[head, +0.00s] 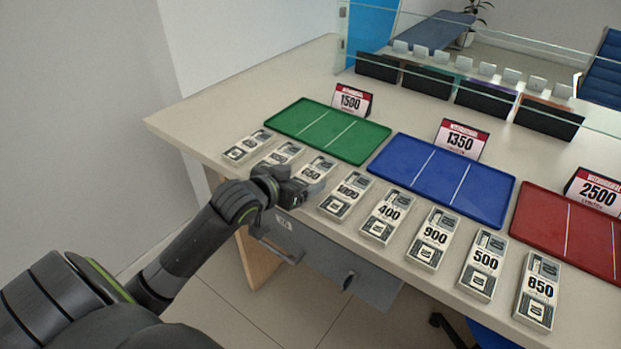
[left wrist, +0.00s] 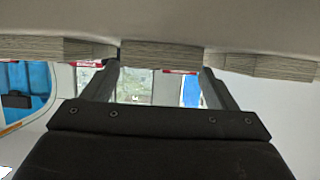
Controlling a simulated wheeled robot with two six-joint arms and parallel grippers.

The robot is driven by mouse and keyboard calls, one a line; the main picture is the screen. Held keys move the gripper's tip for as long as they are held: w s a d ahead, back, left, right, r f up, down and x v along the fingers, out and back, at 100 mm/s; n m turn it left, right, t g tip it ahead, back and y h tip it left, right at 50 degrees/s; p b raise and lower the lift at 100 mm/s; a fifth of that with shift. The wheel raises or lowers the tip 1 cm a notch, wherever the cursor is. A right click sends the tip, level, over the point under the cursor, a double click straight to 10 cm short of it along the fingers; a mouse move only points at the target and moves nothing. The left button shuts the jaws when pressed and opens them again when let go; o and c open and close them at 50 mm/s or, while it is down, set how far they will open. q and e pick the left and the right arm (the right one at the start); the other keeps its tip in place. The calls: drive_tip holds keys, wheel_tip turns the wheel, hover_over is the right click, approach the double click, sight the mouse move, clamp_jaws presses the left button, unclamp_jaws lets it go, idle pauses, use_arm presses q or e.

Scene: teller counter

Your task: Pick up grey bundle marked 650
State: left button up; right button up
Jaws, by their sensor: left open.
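The grey bundle marked 650 (head: 319,163) lies on the counter in the front row, third from the left in the head view. My left gripper (head: 312,187) is at its near end, low over the counter's front edge, and hides part of it. In the left wrist view, a grey banded bundle (left wrist: 162,57) shows between the two spread fingers of my left gripper (left wrist: 160,75), just beyond their tips. The gripper is open and empty. Whether a finger touches the bundle cannot be told. My right gripper is not in view.
Bundles stand close on both sides, including one marked 400 (head: 386,214) farther right. Behind the row lie a green tray (head: 290,115), a blue tray (head: 395,160) and a red tray (head: 530,215) with price cards. A grey drawer unit (head: 300,245) is below the counter (head: 215,105).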

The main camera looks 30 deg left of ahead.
sight(311, 174)
use_arm(q)
drive_tip(key=shift+x, duration=1.6)
drive_tip(key=shift+s, duration=0.1)
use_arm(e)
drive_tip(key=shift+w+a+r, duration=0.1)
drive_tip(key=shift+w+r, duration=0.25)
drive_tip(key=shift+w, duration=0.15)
use_arm(q)
drive_tip(key=shift+c, duration=0.3)
drive_tip(key=c, duration=1)
drive_tip(key=shift+c, duration=0.2)
